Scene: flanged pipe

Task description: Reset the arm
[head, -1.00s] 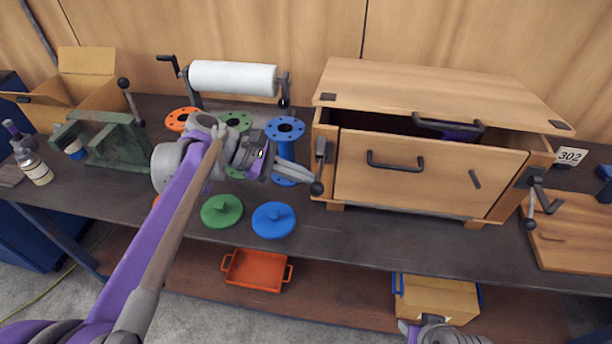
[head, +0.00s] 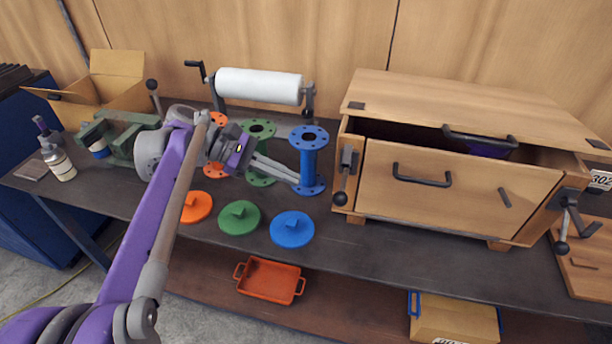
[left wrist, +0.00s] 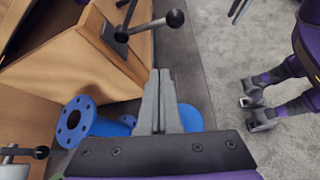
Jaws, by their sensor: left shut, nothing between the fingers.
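My left gripper (head: 296,180) reaches in from the left over the bench, shut and empty. Its fingers pass in front of the green flanged pipe (head: 258,130), and their tips appear beside the lower part of the blue flanged pipe (head: 308,158). In the left wrist view the closed fingers (left wrist: 160,75) point away from the camera, and the blue pipe (left wrist: 72,122) shows to their left. Whether the fingers touch a pipe is unclear. An orange flanged pipe (head: 213,170) is partly hidden behind my wrist. My right gripper cannot be made out in the current views.
Orange (head: 196,207), green (head: 239,218) and blue (head: 291,229) caps lie along the bench front. A wooden chest (head: 455,190) stands at right, a white roll (head: 258,87) behind, and a green vise (head: 120,137) at left. An orange tray (head: 270,280) sits on the lower shelf.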

